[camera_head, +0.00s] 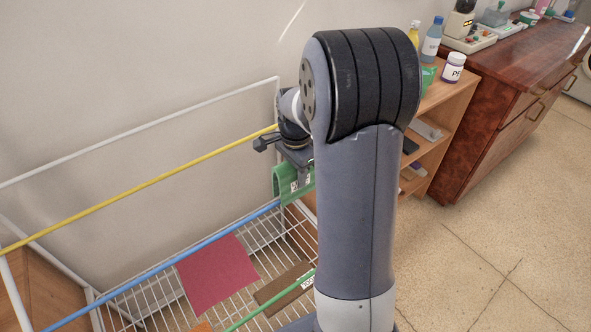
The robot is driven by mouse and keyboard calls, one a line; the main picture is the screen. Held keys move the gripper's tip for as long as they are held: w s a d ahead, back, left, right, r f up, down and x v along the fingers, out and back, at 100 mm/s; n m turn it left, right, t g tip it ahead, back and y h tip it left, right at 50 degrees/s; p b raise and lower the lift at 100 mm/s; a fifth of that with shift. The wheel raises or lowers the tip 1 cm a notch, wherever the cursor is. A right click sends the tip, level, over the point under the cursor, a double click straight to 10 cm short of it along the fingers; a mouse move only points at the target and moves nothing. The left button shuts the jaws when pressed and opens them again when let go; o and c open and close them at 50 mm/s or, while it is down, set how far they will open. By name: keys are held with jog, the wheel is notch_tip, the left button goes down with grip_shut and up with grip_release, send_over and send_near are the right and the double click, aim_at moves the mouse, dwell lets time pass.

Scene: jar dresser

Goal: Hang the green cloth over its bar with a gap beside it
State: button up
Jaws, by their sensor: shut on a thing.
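The green cloth (283,182) hangs folded below my gripper (297,163), near the far right end of the blue bar (180,255). My gripper is shut on the cloth. A white marked label shows on it, and my arm hides its right part. I cannot tell whether the cloth touches the blue bar. A green bar (262,304) runs low in front, partly behind my arm, with a small label near its visible end. A yellow bar (140,187) runs higher, closer to the wall.
A red cloth (217,272) and a brown piece (283,286) lie on the white wire rack (150,298). An orange piece (203,326) shows at the bottom edge. A wooden shelf (447,105) with bottles and a dark dresser (500,95) stand right. Floor is clear there.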

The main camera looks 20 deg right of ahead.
notch_tip(320, 180, down, 11)
jog(key=b, duration=0.6)
jog(key=shift+r+b, duration=0.2)
jog(key=shift+b, duration=0.2)
jog(key=o, duration=0.8)
jog(key=shift+o, duration=0.2)
jog(key=shift+r, duration=0.1)
jog(key=shift+r+p, duration=2.85)
jog(key=shift+r, duration=0.65)
jog(key=shift+f, duration=0.1)
